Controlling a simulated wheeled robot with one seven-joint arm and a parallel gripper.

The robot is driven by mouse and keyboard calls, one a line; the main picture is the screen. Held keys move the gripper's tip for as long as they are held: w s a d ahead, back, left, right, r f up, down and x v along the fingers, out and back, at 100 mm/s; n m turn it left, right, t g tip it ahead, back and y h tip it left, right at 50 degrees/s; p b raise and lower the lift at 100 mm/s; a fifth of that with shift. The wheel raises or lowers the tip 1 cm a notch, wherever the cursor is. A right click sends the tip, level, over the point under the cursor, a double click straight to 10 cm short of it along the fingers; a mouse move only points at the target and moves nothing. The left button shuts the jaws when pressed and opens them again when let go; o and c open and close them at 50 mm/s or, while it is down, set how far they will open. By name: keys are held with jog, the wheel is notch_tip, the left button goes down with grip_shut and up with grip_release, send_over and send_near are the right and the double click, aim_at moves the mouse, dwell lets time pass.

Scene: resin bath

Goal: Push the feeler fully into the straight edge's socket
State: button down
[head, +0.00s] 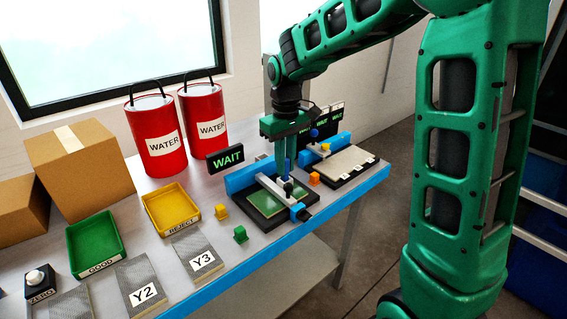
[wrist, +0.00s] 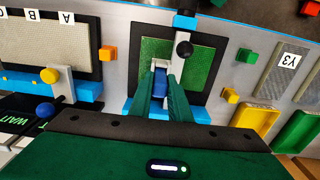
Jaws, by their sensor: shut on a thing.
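My gripper (head: 283,163) points down over the green plate (head: 261,203) in its dark frame. In the wrist view my gripper (wrist: 161,80) is shut on a slim blue piece (wrist: 160,88), which I take to be the feeler. The feeler's lower end is at the straight edge's pale, bracket-like part. The fingers hide the socket, so I cannot tell how deep the feeler sits.
A second station with a pale textured plate (head: 342,161) stands to the right. A WAIT sign (head: 226,160) stands behind on the left. Small yellow (head: 221,212), green (head: 240,235) and orange (head: 313,178) blocks lie around. Green (head: 95,246) and yellow (head: 172,209) trays are at left.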

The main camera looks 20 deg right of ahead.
jog(key=shift+f, duration=0.4)
jog(key=c, duration=1.6)
grip_release()
jog(key=shift+o, duration=0.2)
notch_tip(320, 180, up, 11)
jog(key=shift+f, duration=0.15)
jog(key=s+d+f+m, duration=0.3)
jog(key=s+d+m, duration=0.2)
jog(key=s+d, duration=0.9)
jog(key=s+f+m, duration=0.2)
jog(key=s+f, duration=0.1)
jog(key=s, duration=0.5)
jog(key=s+d+f+m, duration=0.1)
jog(key=s+f+m, duration=0.2)
jog(key=s, duration=0.6)
jog(key=shift+s+d, duration=0.2)
